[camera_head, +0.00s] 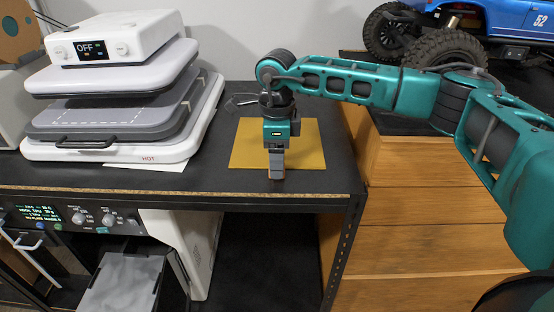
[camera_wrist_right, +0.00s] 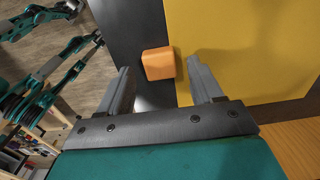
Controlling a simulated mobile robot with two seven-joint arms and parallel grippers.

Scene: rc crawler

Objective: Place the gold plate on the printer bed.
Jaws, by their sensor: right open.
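The gold plate (camera_head: 306,148) is a flat square sheet lying on the black benchtop (camera_head: 225,170). In the right wrist view the gold plate (camera_wrist_right: 250,45) fills the upper right, with an orange block (camera_wrist_right: 158,63) at its edge. My right gripper (camera_head: 277,174) points down over the plate's near edge. In the right wrist view its two fingers (camera_wrist_right: 160,70) are apart, with the orange block showing between them; I cannot tell whether they touch it.
A white heat press (camera_head: 110,85) with an "OFF" display and a "HOT" mark stands left on the bench. A wooden drawer cabinet (camera_head: 430,190) stands right, carrying a blue crawler (camera_head: 500,20) with large tyres. A control panel (camera_head: 60,218) and grey bin (camera_head: 122,283) are below left.

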